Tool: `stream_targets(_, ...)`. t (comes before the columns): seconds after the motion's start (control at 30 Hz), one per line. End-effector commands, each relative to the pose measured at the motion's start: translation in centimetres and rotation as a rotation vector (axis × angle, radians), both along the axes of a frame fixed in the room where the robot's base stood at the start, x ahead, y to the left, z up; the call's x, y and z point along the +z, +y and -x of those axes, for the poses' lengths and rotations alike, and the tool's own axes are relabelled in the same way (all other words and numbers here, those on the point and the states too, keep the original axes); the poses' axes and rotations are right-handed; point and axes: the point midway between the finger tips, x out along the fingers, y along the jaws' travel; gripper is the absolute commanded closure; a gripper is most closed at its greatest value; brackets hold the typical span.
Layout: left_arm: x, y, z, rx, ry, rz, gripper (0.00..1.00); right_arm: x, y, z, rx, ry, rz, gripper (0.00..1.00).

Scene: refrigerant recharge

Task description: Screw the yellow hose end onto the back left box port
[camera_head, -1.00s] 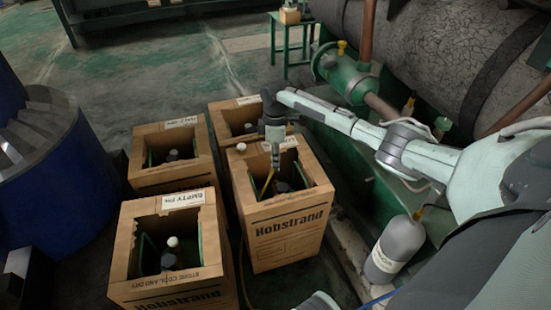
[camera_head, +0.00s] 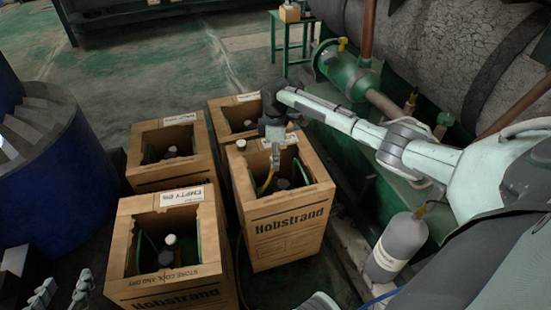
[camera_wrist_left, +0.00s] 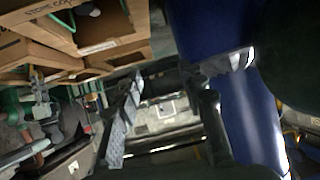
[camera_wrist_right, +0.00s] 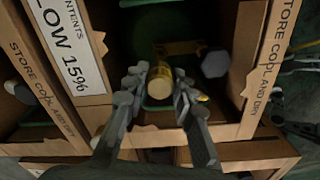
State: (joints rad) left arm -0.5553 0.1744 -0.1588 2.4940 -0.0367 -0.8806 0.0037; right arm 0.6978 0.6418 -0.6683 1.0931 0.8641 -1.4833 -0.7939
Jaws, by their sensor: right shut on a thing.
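My right gripper (camera_head: 275,160) is over the rear part of the front right box. In the right wrist view its fingers (camera_wrist_right: 155,95) are shut on a brass hose end (camera_wrist_right: 160,85), seen nearly end-on. The yellow hose (camera_head: 267,182) hangs below the gripper into that box's opening. The back left box (camera_head: 168,178) is an open carton to the left of the gripper, apart from it. Its dark cylinder top (camera_head: 172,152) shows inside, but I cannot make out its port. My left gripper (camera_head: 62,290) is open and empty at the lower left; its spread fingers fill the left wrist view (camera_wrist_left: 170,108).
Other open cartons stand close by: front left (camera_head: 165,295), front right (camera_head: 290,235) and back right (camera_head: 222,108). A blue drum (camera_head: 60,170) is at the left. Green machinery (camera_head: 350,75) and a grey cylinder (camera_head: 398,243) are at the right. Floor behind the boxes is clear.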

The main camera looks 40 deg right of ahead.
Motion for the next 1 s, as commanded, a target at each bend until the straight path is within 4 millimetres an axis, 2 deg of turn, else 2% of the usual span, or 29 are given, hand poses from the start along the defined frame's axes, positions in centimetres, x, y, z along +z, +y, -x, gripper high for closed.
stream_targets(0.5,4.0,-3.1,-1.7,-0.055,-0.212,0.088,0.6,-0.9,0.0,0.0,0.0,-0.001,0.001,1.0)
stream_targets(1.0,8.3,-5.6,-2.2,-0.1,-0.413,0.178,0.6,-1.7,0.0,0.0,0.0,-0.001,0.001,1.0)
